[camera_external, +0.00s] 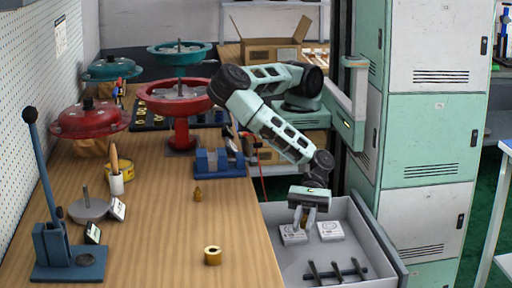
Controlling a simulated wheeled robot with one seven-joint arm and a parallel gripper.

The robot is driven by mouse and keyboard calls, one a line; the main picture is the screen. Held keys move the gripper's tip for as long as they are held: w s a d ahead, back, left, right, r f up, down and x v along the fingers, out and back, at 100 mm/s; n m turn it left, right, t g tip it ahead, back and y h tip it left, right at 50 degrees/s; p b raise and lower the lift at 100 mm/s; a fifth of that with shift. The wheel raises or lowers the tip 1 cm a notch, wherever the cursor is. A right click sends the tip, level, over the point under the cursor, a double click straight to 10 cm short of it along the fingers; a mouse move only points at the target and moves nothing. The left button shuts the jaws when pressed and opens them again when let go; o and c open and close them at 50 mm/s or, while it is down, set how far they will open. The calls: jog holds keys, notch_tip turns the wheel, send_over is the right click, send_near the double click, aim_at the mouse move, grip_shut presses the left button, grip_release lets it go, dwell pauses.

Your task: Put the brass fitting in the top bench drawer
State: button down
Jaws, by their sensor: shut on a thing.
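My gripper (306,222) points down over the open bench drawer (390,284), at its far left part. It is shut on a small brownish thing, which seems to be the brass fitting; the fingers mostly hide it and its shape is unclear. The drawer is pulled out to the right of the bench. In it lie two white boxes (330,231), just below and beside my gripper, and several dark tools (338,272) near the front. Whether my gripper touches the left box I cannot tell.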

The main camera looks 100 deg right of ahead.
notch_tip(320, 180, down, 8)
jog(key=shift+f, duration=0.2)
dwell(0.3)
jog(key=shift+f+b, duration=0.35)
jog(key=shift+f, duration=0.1)
jog(key=shift+f, duration=0.15)
jog(key=c, duration=1.3)
grip_release()
